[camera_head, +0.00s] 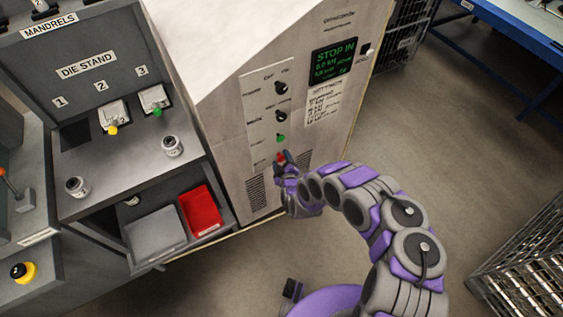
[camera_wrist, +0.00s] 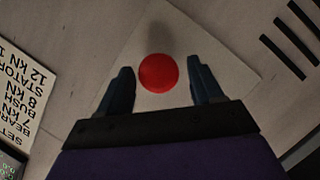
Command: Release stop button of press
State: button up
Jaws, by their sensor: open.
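The press (camera_head: 240,120) is a tall beige cabinet with a light control panel on its front. Its red stop button (camera_head: 281,157) is the lowest control on that panel, partly covered by my gripper in the head view. In the wrist view the red round button (camera_wrist: 158,73) shows whole, between my two fingers. My gripper (camera_wrist: 160,82) is open, with one dark finger on each side of the button and a gap to it on both sides. In the head view my gripper (camera_head: 284,165) is at the panel. I cannot tell how deep the fingers reach.
Above the stop button are a green button (camera_head: 280,138) and black knobs (camera_head: 281,117). A display (camera_head: 333,62) reads "STOP IN". The die stand (camera_head: 80,130) with a red bin (camera_head: 201,210) stands to the left. A metal crate (camera_head: 525,260) is at the right. Floor between is clear.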

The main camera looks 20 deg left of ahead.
grip_shut()
dwell(0.7)
